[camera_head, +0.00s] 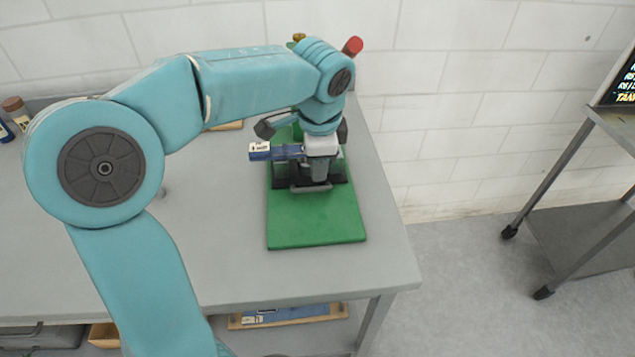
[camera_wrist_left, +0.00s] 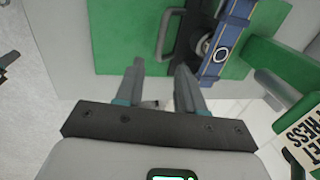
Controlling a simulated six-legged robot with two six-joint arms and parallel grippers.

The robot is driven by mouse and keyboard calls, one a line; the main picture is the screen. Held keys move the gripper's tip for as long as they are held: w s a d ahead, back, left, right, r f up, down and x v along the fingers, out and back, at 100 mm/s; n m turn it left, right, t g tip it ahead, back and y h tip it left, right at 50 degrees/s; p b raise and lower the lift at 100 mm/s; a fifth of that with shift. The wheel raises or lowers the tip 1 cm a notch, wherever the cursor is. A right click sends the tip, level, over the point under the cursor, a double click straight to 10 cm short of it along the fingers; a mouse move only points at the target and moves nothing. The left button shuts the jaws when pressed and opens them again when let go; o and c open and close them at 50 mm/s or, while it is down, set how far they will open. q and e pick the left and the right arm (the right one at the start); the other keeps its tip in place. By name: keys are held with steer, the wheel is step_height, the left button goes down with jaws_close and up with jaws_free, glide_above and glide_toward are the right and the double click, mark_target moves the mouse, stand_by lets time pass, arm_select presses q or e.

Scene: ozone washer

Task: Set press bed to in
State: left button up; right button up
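The press stands on a green base plate (camera_head: 315,225) on the grey table. Its bed appears to be the part with a grey U-shaped handle (camera_head: 311,188), which also shows in the wrist view (camera_wrist_left: 164,38) over the green plate. A blue bar (camera_head: 262,152) with a white label sticks out to the left; in the wrist view a blue part (camera_wrist_left: 228,42) with a ring mark lies right of the handle. My left gripper (camera_wrist_left: 160,66) is open and empty, its fingertips close to the handle. In the head view it hides much of the press. My right gripper is not in view.
A red knob (camera_head: 352,46) rises behind my wrist. A white tiled wall stands behind the table (camera_head: 385,240). Small bottles (camera_head: 14,106) stand at far left. A wheeled cart (camera_head: 590,215) with a screen stands at right, with open floor between.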

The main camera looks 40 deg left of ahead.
mark_target(317, 189)
arm_select(q)
steer(key=f, duration=0.5)
steer(key=w+a+f, duration=0.1)
steer(key=f, duration=0.1)
steer(key=shift+a+f, duration=0.1)
steer(key=shift+f, duration=0.2)
jaws_close()
